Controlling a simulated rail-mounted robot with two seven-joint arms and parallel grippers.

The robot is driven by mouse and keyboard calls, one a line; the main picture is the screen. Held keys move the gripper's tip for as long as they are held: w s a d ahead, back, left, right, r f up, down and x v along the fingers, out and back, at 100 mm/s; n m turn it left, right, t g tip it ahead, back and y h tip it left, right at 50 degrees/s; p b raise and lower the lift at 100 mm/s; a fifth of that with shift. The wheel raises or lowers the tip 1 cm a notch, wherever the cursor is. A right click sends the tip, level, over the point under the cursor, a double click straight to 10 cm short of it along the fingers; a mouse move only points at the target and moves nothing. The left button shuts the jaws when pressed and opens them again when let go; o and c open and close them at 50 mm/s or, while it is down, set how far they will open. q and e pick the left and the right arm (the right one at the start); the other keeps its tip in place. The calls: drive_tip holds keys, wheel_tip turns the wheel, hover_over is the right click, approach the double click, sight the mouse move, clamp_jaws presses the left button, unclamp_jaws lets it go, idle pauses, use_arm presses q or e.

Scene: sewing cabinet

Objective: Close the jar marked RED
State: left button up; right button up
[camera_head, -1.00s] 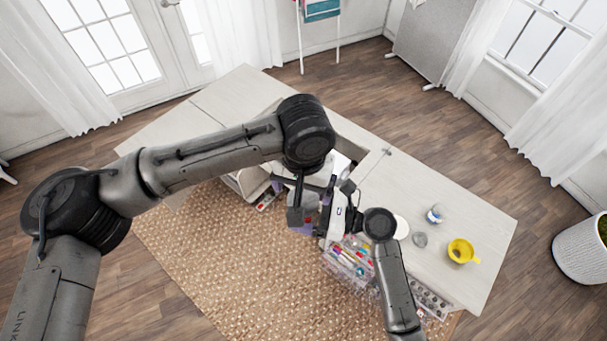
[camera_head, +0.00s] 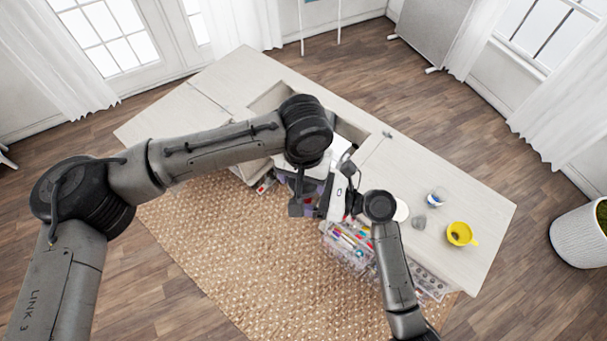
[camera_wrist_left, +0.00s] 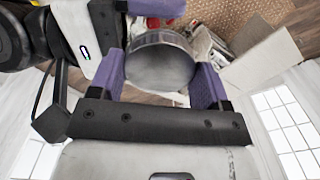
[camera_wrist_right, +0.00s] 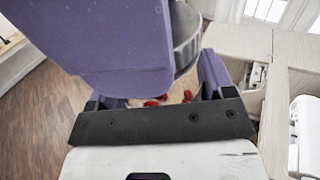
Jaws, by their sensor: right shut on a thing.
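A jar with red pieces inside (camera_wrist_right: 160,100) is between the purple fingers of my right gripper (camera_wrist_right: 165,90), which is shut on it. A metallic round lid (camera_wrist_right: 187,40) is above the jar in the right wrist view. In the left wrist view the lid (camera_wrist_left: 160,65) is between the spread purple fingers of my left gripper (camera_wrist_left: 162,85). Whether both fingers touch it, or whether the lid sits on the jar, I cannot tell. In the head view both grippers meet over the cabinet's front edge. No label is readable.
The cabinet top (camera_head: 440,180) is pale wood. On its right part stand a yellow cup (camera_head: 460,234), a small blue-and-white jar (camera_head: 436,198) and a grey lump (camera_head: 419,222). A clear organiser (camera_head: 350,245) is below the grippers. A woven rug (camera_head: 230,250) covers the floor.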

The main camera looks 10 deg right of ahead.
use_arm(q)
drive_tip(key=c, duration=0.5)
drive_tip(key=m, duration=0.8)
drive_tip(key=o, duration=1)
drive_tip(key=shift+c, duration=0.2)
drive_tip(key=shift+r, duration=0.1)
drive_tip(key=shift+r, duration=2.15)
drive_tip(key=shift+c, duration=0.2)
